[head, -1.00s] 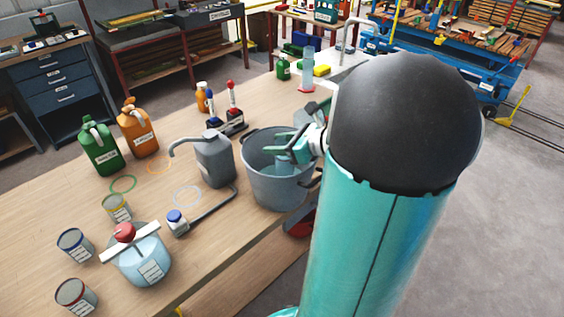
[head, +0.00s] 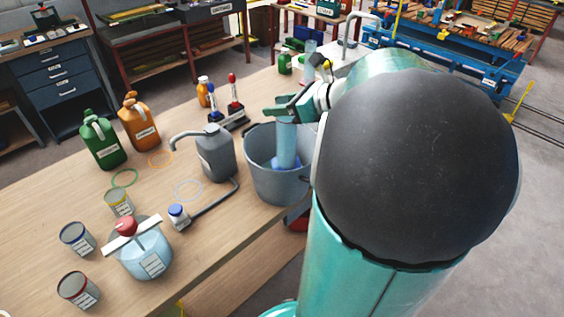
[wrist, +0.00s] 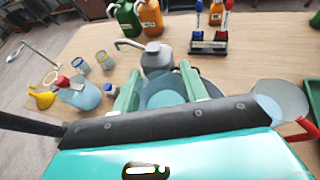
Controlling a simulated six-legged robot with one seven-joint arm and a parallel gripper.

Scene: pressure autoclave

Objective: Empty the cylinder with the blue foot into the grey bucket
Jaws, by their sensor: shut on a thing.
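My gripper (head: 287,113) is shut on a clear bluish cylinder (head: 287,142) near its upper end. The cylinder looks about upright, with its blue foot (head: 284,163) low, inside the outline of the grey bucket (head: 270,188). I cannot tell whether the foot touches the bucket. The bucket stands at the right edge of the bench. In the wrist view both fingers of my gripper (wrist: 157,88) show, with a pale bluish surface between them; I cannot tell how much liquid the cylinder holds.
A grey can with a spout (head: 215,152) stands just left of the bucket. A pen-like rack (head: 228,118), a green jug (head: 102,140) and an orange jug (head: 138,124) stand behind. A lidded bluish pot (head: 143,255) and several tins are at front left. The bench middle has flat rings.

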